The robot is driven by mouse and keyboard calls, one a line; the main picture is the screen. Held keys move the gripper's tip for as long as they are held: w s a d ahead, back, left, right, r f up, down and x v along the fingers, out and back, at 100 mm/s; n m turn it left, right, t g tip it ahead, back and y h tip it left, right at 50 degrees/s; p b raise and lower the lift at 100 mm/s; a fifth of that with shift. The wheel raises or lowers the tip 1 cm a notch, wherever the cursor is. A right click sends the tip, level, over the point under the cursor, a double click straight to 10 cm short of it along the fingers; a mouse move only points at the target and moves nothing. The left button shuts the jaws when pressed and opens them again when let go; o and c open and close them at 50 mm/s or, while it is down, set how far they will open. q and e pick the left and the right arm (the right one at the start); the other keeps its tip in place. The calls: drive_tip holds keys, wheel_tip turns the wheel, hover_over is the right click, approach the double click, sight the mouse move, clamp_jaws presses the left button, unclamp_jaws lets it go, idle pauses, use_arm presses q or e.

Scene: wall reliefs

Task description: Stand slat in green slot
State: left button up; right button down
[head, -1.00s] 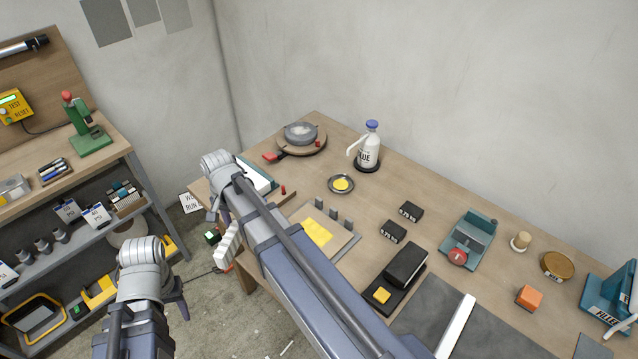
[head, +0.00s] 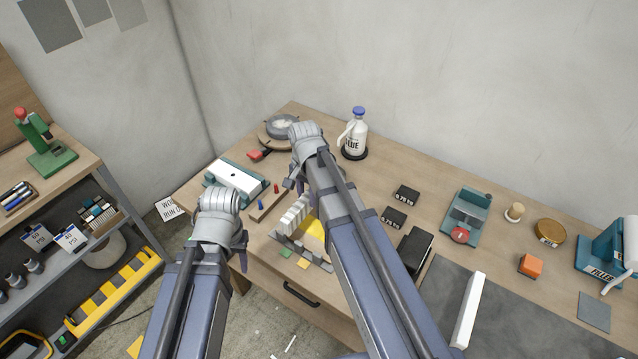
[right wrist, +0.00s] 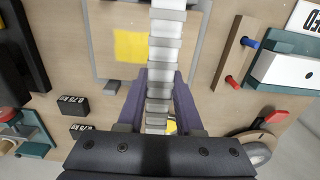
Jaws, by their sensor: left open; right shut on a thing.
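My right gripper (right wrist: 158,105) is shut on a white ribbed slat (right wrist: 165,50), which runs up the right wrist view between the fingers. In the head view the slat (head: 294,214) is held over the wooden fixture board with grey edge pieces. A small green patch (head: 285,252) is at the board's front, beside a yellow patch (head: 303,263). A larger yellow area (head: 315,236) is partly hidden by my right arm. Whether the slat touches the board cannot be told. My left gripper (head: 241,250) is open and empty near the table's front left edge, mostly hidden by its wrist.
A teal and white block (head: 235,180) and a wooden strip with red and blue pegs (head: 268,203) lie left of the board. A glue bottle (head: 354,137) stands behind. Black weights (head: 393,217) and a white bar (head: 468,310) are to the right.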

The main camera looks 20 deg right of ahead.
sight(308, 211)
wheel_tip(308, 211, up, 4)
drive_tip(key=p, duration=0.3)
drive_tip(key=shift+r+p, duration=0.25)
drive_tip(key=shift+p, duration=0.15)
wheel_tip(308, 211, down, 11)
drive_tip(key=b, duration=1)
drive_tip(key=shift+b, duration=0.4)
drive_tip(key=shift+f+b, duration=0.25)
drive_tip(key=shift+b, duration=0.1)
drive_tip(key=shift+c, duration=2.4)
unclamp_jaws()
drive_tip(key=shift+r, duration=0.15)
wheel_tip(308, 211, up, 8)
drive_tip(key=p, duration=0.8)
drive_tip(key=shift+f, duration=0.2)
